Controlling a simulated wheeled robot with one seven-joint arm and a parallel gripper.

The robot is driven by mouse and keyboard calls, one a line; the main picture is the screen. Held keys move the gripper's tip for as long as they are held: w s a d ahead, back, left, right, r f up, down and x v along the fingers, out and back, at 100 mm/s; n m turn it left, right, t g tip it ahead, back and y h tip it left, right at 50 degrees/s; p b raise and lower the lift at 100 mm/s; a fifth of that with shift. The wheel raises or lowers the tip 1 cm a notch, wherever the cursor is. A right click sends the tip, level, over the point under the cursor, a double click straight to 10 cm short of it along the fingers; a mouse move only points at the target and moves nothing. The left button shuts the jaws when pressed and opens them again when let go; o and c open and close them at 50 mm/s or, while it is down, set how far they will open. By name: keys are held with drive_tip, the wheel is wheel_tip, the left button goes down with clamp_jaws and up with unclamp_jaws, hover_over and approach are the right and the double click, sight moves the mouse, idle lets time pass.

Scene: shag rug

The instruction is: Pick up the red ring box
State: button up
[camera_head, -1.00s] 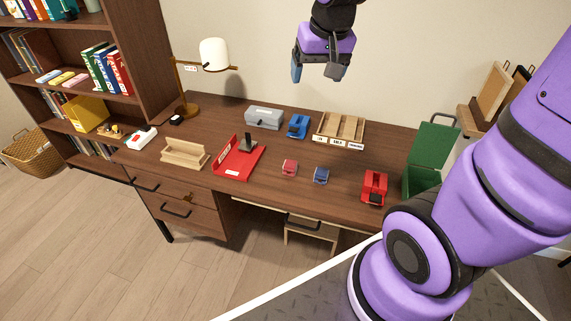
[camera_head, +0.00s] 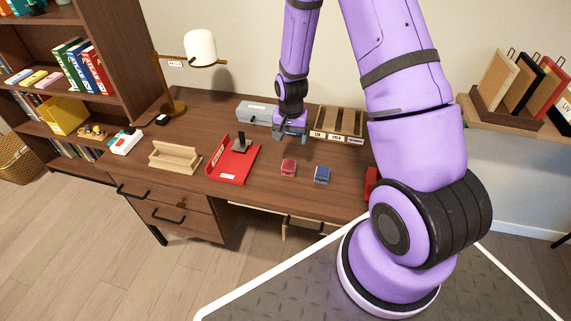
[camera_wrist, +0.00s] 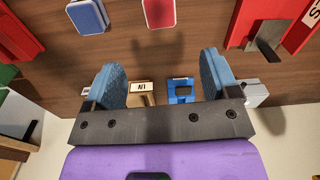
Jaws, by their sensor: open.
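The red ring box (camera_head: 289,167) is a small box on the desk, left of a similar small blue box (camera_head: 322,174). The red box also shows at the top edge of the wrist view (camera_wrist: 159,13), partly cut off, with the blue box (camera_wrist: 88,16) to its left. My gripper (camera_head: 289,135) is over the desk, behind the red box and apart from it. In the wrist view my gripper (camera_wrist: 161,62) has its two blue fingers wide apart, with nothing held between them.
A red tray (camera_head: 226,177) with a dark upright item lies left of the boxes. A grey case (camera_head: 256,112) and a labelled wooden organizer (camera_head: 340,122) stand at the back. A blue item (camera_wrist: 181,92) is near the organizer. My arm hides much of the desk's right side.

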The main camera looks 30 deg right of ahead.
hover_over(289, 164)
drive_tip(key=shift+m, duration=0.3)
drive_tip(key=f, duration=0.4)
drive_tip(key=shift+w+d+f, duration=0.1)
drive_tip(key=shift+w+d, duration=0.05)
drive_tip(key=shift+d, duration=0.15)
wheel_tip(289, 164, down, 4)
drive_tip(key=shift+f, duration=0.25)
drive_tip(key=shift+a+f, duration=0.15)
drive_tip(key=shift+f, duration=1.2)
drive_tip(key=shift+a+f, duration=0.1)
drive_tip(key=shift+f, duration=1.25)
drive_tip(key=c, duration=1)
